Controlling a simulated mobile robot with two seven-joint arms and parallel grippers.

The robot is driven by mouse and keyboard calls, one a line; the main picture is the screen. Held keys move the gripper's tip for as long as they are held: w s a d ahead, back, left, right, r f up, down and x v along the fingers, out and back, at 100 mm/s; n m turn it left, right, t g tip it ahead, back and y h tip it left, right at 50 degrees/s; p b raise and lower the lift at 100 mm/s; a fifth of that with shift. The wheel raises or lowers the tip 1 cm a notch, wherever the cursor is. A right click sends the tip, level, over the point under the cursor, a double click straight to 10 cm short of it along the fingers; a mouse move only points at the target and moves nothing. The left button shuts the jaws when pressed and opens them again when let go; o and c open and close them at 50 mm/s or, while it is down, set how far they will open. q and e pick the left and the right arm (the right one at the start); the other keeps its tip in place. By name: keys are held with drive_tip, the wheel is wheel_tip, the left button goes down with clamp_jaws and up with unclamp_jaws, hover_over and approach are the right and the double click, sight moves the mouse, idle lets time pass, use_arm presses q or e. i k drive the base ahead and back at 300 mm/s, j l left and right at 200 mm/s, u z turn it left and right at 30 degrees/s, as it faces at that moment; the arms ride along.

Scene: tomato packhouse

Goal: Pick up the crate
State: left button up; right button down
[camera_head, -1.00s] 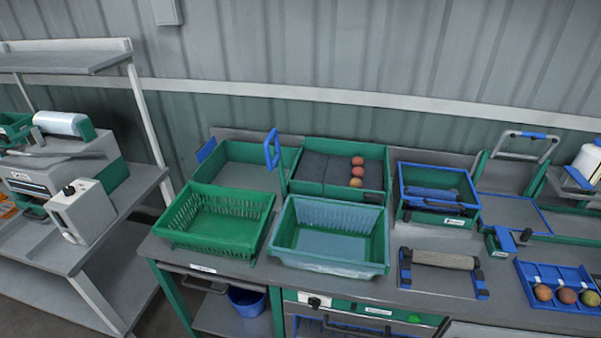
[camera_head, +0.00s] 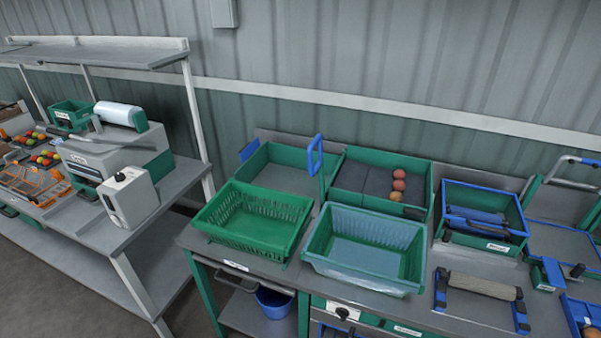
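A green slatted crate (camera_head: 253,222) stands empty near the left front of the workbench. Right beside it stands a crate with a bluish, liner-like inside and green walls (camera_head: 365,251), also empty. I cannot tell which of the two the task means. Neither of my grippers shows in the head view.
Behind the crates are a green tray with a blue handle (camera_head: 315,156) and a green box with several tomatoes (camera_head: 382,184). A blue-rimmed box (camera_head: 483,217) and a roller (camera_head: 482,286) are to the right. A sealing machine (camera_head: 118,160) stands on the left bench. Floor lies between the benches.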

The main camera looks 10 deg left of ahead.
sight(369, 250)
drive_tip(key=i+u, duration=0.2)
drive_tip(key=i, duration=0.25)
drive_tip(key=i+l+u, duration=0.2)
drive_tip(key=i, duration=0.2)
drive_tip(key=i+l+u, duration=0.2)
drive_tip(key=i, duration=0.2)
